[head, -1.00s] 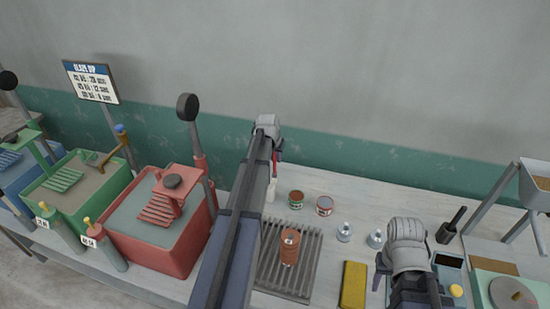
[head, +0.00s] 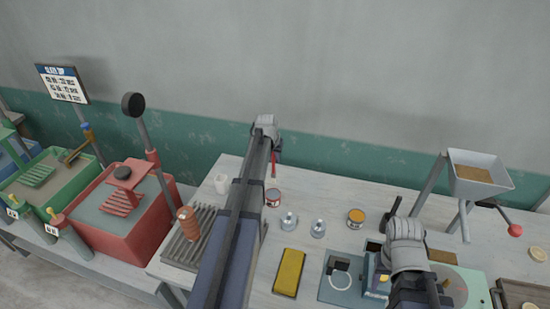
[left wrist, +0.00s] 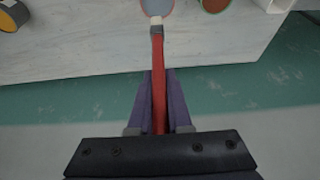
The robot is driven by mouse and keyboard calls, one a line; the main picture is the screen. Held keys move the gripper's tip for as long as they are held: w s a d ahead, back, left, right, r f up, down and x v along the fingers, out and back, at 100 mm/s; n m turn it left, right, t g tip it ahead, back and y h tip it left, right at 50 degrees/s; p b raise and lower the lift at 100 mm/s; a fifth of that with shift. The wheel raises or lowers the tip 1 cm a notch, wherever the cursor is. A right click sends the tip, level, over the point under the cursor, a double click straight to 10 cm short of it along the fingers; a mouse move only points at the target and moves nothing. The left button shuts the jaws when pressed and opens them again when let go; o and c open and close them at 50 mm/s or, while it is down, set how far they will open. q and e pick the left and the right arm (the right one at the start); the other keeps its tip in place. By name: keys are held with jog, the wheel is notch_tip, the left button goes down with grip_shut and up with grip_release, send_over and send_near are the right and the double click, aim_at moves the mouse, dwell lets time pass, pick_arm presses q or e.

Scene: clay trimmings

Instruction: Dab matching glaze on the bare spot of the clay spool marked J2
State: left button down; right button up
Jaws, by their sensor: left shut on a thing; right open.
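The clay spool (head: 188,222) is orange-brown and ribbed, upright on a grey slatted rack (head: 178,250). Its mark and any bare spot are too small to make out. My left gripper (left wrist: 158,85) is shut on a red-handled brush (left wrist: 158,60), also in the head view (head: 273,165). The brush's pale tip shows near a can with grey-blue contents (left wrist: 157,6). In the head view a red-labelled can (head: 273,198) stands right of my left arm. My right gripper (head: 400,262) is open, its fingers mostly hidden.
An orange-topped can (head: 356,218), two small metal pieces (head: 289,220) and a yellow block (head: 289,272) stand on the bench. A hopper (head: 479,175) is at the right. Red and green dip tanks (head: 125,215) are at the left. A white cup (head: 221,184) is behind the rack.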

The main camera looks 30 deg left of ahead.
notch_tip(320, 180, down, 6)
jog(key=b, duration=0.6)
jog(key=shift+a, duration=0.15)
jog(key=shift+f+b, duration=0.55)
dwell(2.0)
notch_tip(320, 180, up, 7)
jog(key=p, duration=0.7)
dwell(0.7)
